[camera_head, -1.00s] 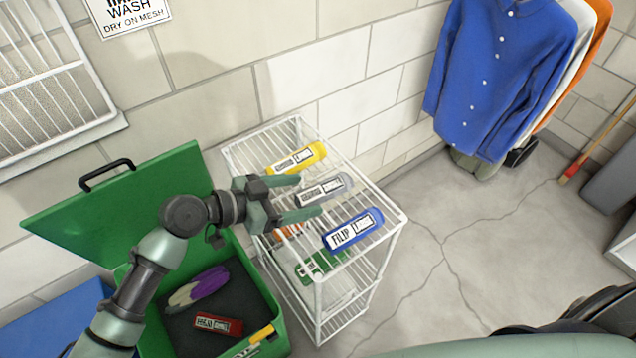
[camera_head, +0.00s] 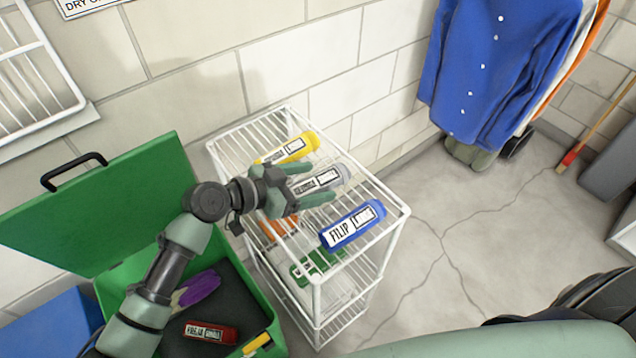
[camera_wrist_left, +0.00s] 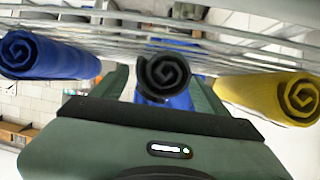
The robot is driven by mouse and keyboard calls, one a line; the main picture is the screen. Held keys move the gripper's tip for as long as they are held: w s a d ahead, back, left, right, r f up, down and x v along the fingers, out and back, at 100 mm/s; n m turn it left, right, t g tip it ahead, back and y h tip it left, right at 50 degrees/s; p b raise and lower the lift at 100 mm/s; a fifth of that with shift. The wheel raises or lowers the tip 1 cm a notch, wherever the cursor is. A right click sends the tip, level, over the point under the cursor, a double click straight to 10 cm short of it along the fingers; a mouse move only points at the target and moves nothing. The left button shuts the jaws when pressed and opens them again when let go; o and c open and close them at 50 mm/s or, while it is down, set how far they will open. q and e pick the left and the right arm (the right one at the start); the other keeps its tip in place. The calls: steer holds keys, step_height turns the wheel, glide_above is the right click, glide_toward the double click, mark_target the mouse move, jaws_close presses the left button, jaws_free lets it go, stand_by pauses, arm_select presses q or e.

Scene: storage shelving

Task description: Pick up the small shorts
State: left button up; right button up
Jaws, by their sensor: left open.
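Three rolled, labelled garments lie on the top of a white wire rack (camera_head: 398,222): a yellow one (camera_head: 300,147), a grey one (camera_head: 336,176) and a blue one (camera_head: 352,228). Which of them is the small shorts I cannot tell from the labels. My left gripper (camera_head: 320,182) is open, its fingers on either side of the grey roll. In the left wrist view the grey roll's dark spiral end (camera_wrist_left: 163,77) shows between the open fingers, with the blue roll (camera_wrist_left: 45,57) to the left and the yellow roll (camera_wrist_left: 265,95) to the right. Contact is not clear.
An open green box (camera_head: 262,300) stands left of the rack, holding a purple item (camera_head: 203,287) and a red labelled roll (camera_head: 210,332). More rolls, green (camera_head: 318,264) and orange, lie on a lower shelf. A blue shirt (camera_head: 480,70) hangs at right. Floor right of the rack is clear.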

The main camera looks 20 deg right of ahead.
arm_select(q)
steer(key=shift+x, duration=0.95)
steer(key=c, duration=1.6)
steer(key=shift+r, duration=0.1)
